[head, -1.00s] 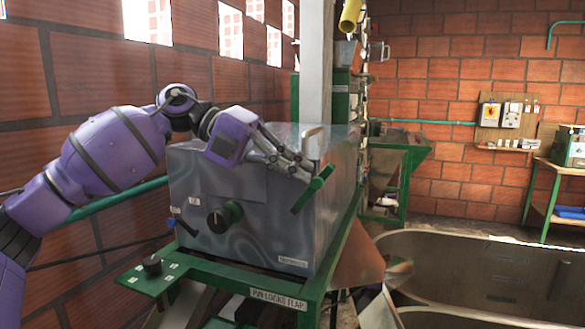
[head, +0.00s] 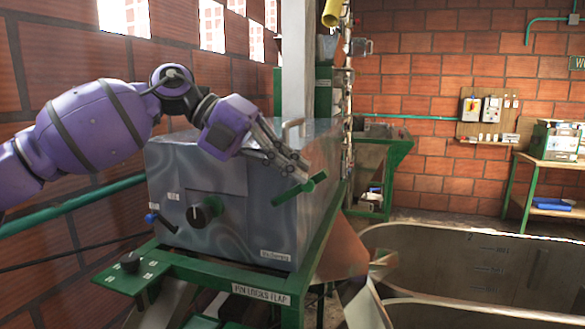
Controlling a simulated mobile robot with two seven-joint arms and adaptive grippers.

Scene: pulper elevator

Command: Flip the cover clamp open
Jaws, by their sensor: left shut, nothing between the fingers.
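The cover clamp appears to be the green-handled lever (head: 300,189) at the upper front right edge of the grey metal housing (head: 240,228). It slants up to the right. My left gripper (head: 303,172) is shut and empty, with its fingertips just above the green handle; I cannot tell whether they touch it. The cover on top of the housing is partly hidden behind my left gripper. My right gripper is not in view.
A black knob (head: 205,210) and a blue-tipped lever (head: 158,221) are on the housing's front. A green frame (head: 215,283) carries the housing. A large metal tank (head: 470,265) stands at right. A brick wall runs close along the left.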

